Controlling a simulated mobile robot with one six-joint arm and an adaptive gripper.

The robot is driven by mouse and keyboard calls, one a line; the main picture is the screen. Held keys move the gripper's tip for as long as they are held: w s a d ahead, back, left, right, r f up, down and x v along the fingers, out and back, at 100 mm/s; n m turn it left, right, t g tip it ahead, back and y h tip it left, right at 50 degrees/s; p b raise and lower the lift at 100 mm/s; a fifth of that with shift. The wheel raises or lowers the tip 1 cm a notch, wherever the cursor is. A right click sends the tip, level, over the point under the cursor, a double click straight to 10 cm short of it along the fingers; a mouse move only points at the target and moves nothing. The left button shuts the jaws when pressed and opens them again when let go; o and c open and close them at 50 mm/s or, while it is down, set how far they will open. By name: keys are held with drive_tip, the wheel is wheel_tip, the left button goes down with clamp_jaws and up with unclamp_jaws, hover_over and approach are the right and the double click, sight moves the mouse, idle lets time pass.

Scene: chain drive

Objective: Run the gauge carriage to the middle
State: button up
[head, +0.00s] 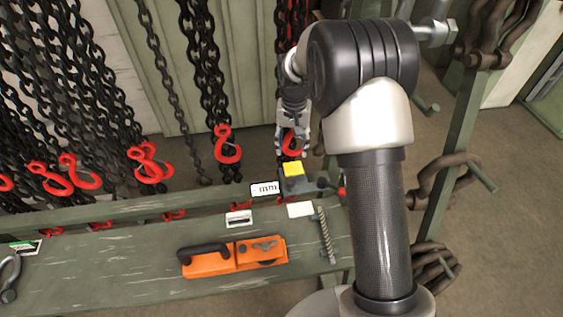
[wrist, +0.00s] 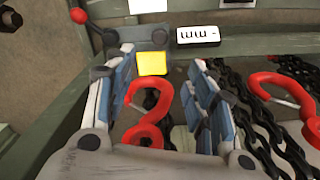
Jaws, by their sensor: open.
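The gauge carriage appears to be the small dark block with a yellow top (head: 293,170) at the right part of the green rail, beside a white "mm" label. In the wrist view the yellow top (wrist: 152,63) shows just beyond the fingertips, between them in the picture. My gripper (head: 292,145) is above and behind the carriage in the head view. In the wrist view my gripper (wrist: 158,75) has its two fingers apart. A red hook (wrist: 150,118) shows between the fingers; I cannot tell whether it touches them.
Black chains with red hooks (head: 228,145) hang left of my gripper. A red knob (head: 341,192) is just right of the carriage. An orange tool (head: 235,257) and a twisted rod (head: 325,236) lie on the green bench (head: 110,270). Rusty shackles (head: 450,185) hang at right.

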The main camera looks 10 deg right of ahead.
sight(290, 181)
wheel_tip(290, 181, down, 18)
drive_tip(key=b, duration=0.4)
drive_tip(key=shift+w, duration=0.15)
drive_tip(key=shift+c, duration=0.5)
clamp_jaws()
